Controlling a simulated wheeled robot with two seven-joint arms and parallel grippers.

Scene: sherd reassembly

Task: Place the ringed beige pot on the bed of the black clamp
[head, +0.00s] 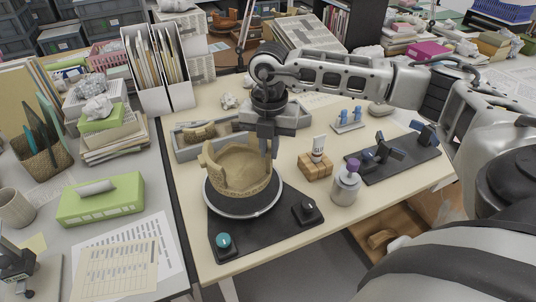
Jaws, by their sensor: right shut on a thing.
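The ringed beige pot (232,172) has a jagged, broken rim and stands upright on a round black turntable (243,209). My right gripper (268,150) reaches down at the pot's right wall, fingers pointing down, and is shut on that wall. The fingertips are partly hidden against the pot. The black clamp (385,156), with blue-grey jaws on a flat black base, stands to the right on the same table, with nothing seen in its jaws. My left gripper is not in view.
Between pot and clamp stand a purple-capped bottle (346,185) and a wooden block (316,166) holding a white tube. A grey tray (187,153) with sherds lies behind the pot. A blue-and-white item (348,119) stands behind the clamp.

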